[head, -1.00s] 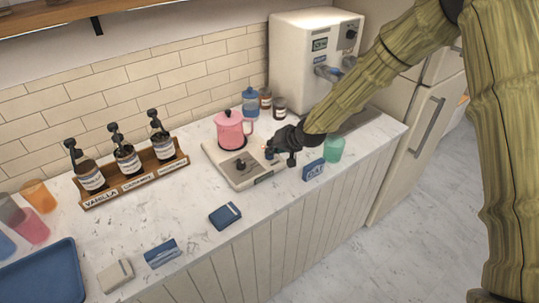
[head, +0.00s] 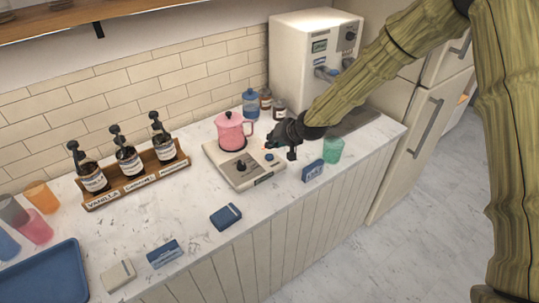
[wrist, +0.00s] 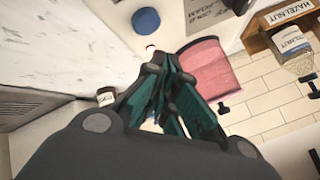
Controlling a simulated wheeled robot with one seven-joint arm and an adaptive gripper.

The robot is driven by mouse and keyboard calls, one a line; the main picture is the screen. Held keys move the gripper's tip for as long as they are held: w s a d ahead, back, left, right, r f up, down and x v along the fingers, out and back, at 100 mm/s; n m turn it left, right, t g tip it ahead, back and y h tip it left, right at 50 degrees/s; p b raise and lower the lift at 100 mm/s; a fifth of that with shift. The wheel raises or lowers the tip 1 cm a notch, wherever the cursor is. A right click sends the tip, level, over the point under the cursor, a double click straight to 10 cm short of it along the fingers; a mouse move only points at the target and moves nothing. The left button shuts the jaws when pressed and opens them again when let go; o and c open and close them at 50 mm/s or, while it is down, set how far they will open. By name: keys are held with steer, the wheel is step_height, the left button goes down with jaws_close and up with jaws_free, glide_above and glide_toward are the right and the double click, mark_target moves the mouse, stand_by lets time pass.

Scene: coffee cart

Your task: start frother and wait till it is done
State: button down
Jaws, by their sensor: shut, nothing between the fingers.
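The frother is a pale flat base (head: 217,157) on the counter with a lidded pink jug (head: 230,134) standing on its back part. A black knob (head: 240,165) and a blue round button (head: 269,157) sit on its top. In the wrist view the blue button (wrist: 146,20) lies beyond my fingertips, with a small red-and-white spot near them. The pink jug (wrist: 202,72) is beside the fingers there. My gripper (head: 270,147) is shut and empty, just above the base's right edge and apart from the button. It also shows in the wrist view (wrist: 157,62).
A green cup (head: 333,150) and a blue box (head: 312,170) stand right of the frother. A white machine (head: 300,60) and small jars are behind. A syrup rack (head: 130,183) is at left.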

mark_target(272, 155)
steer(key=shift+r+p, duration=0.65)
steer(key=shift+r, duration=0.9)
